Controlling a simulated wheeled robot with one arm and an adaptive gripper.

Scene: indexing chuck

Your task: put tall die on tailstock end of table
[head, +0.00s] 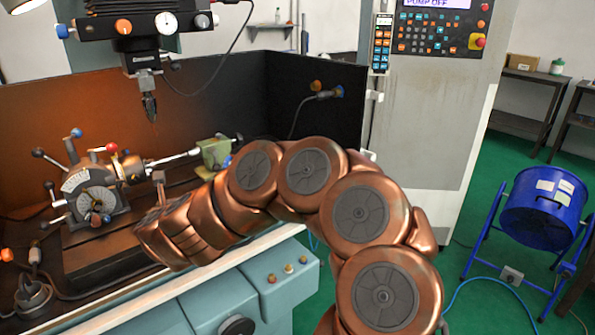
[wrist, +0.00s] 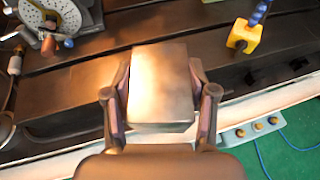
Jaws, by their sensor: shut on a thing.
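The tall die (wrist: 163,88), a plain pale metallic block, fills the middle of the wrist view. My gripper (wrist: 160,70) is shut on it, one finger against each side. The machine table (wrist: 90,60), dark and slotted, lies behind and below it; I cannot tell whether the die touches the table. In the head view my gripper (head: 160,190) is over the front of the table (head: 105,258), right of the indexing head, and the die cannot be made out clearly. The greenish tailstock (head: 215,153) stands farther right and back.
The indexing head (head: 92,195) with its dial and knobbed levers stands left on the table; its dial shows in the wrist view (wrist: 60,14). A yellow block with a blue handle (wrist: 243,38) stands to the right. The spindle tool (head: 149,105) hangs above.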

